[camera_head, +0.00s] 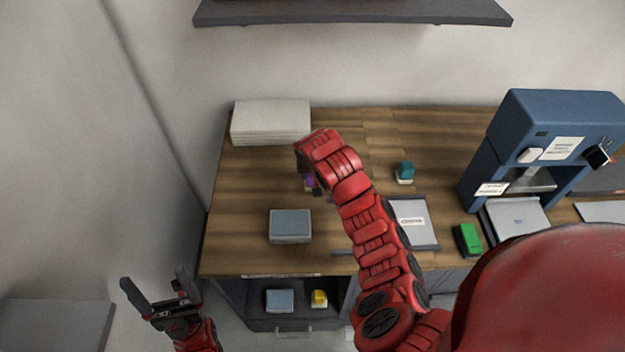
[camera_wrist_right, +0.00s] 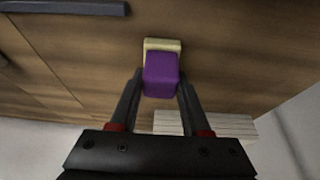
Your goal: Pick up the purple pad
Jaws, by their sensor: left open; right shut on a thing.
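The purple pad (camera_wrist_right: 161,78) sits between the two fingers of my right gripper (camera_wrist_right: 160,88) in the right wrist view. My right gripper is shut on it. A cream-coloured piece (camera_wrist_right: 162,44) shows at the far end of the pad; I cannot tell whether it is joined to it. In the head view only a small purple patch (camera_head: 310,182) shows below my right wrist, over the back middle of the wooden table; the arm covers most of the gripper. My left gripper (camera_head: 150,290) is open and empty, off the table's front left corner.
A white paper stack (camera_head: 270,122) stands at the back left of the table (camera_head: 250,190). A blue-grey block (camera_head: 290,224), teal stamp (camera_head: 405,172), grey tray (camera_head: 425,215), green block (camera_head: 468,239) and blue press (camera_head: 545,125) stand around. A shelf (camera_head: 350,12) hangs above.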

